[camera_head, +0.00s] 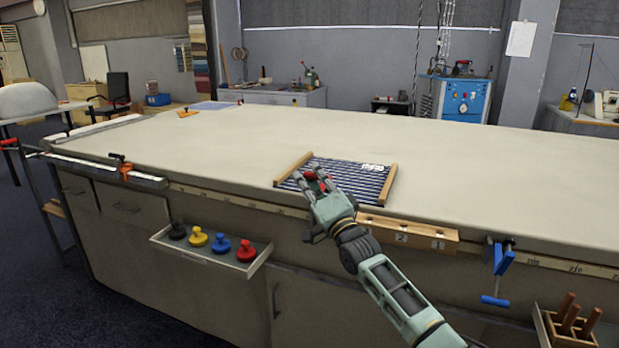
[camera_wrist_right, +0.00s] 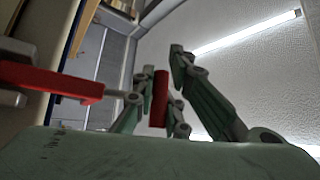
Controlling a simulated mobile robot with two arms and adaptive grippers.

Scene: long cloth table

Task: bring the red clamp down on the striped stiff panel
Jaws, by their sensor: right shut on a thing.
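The striped stiff panel (camera_head: 350,182) lies near the front edge of the table, dark blue and white stripes between two wooden end bars. My right gripper (camera_head: 318,180) is over the panel's front left part. It is shut on the red clamp (camera_head: 322,187), which is mostly hidden by the fingers. In the right wrist view a red upright piece (camera_wrist_right: 159,98) stands between the fingers, and a red bar (camera_wrist_right: 50,80) comes in from the left. I cannot tell whether the clamp touches the panel. My left gripper is not in view.
A wooden block with numbers (camera_head: 407,235) sits at the front edge, right of my arm. A blue clamp (camera_head: 500,265) hangs farther right; an orange clamp (camera_head: 125,170) is at left. A tray of coloured knobs (camera_head: 207,252) juts out below. The tabletop (camera_head: 480,170) is widely clear.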

